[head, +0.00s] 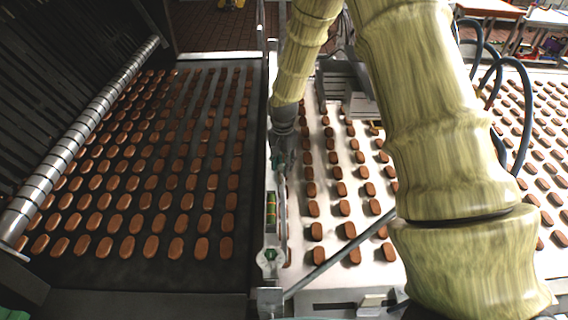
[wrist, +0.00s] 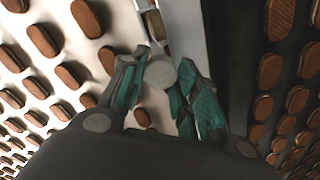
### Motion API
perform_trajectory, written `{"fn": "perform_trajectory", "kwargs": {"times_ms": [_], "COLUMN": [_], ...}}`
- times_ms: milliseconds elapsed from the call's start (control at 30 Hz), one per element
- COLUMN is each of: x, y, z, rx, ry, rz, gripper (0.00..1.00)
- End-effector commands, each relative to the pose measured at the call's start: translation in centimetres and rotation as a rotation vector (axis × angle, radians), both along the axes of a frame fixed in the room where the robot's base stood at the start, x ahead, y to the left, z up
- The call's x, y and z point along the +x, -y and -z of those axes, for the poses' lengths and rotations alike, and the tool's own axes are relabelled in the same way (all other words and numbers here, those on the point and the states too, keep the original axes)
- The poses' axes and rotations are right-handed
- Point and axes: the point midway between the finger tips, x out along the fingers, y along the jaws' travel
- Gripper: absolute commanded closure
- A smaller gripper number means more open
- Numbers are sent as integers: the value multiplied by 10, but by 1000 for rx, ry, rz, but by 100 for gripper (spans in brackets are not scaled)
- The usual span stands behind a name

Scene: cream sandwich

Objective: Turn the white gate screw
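A round, pale white screw head (wrist: 160,73) shows in the wrist view beside the metal rail. It lies between the two teal fingers of my gripper (wrist: 161,88), close to both. The fingers stand apart; I cannot tell whether either touches the screw head. In the head view my gripper (head: 281,156) points down over the narrow rail between the two belts. Its fingers are small there, and the screw between them cannot be made out.
The dark belt (head: 120,262) on the left and the white belt (head: 330,275) on the right carry rows of brown biscuits. A pale wheel-like fitting (head: 269,259) and a green level (head: 271,212) sit nearer on the rail. A thin diagonal bar (head: 340,254) crosses the white belt.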

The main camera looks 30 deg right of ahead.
Motion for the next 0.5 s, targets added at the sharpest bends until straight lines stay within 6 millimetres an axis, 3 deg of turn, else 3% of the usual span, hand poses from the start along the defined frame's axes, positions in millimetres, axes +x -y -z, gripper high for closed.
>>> {"fn": "perform_trajectory", "kwargs": {"times_ms": [267,500], "x": [-1,-1], "y": [1,1], "z": [1,3], "rx": [-1,0], "ry": [-3,-2], "rz": [-26,-200], "gripper": [93,93]}}
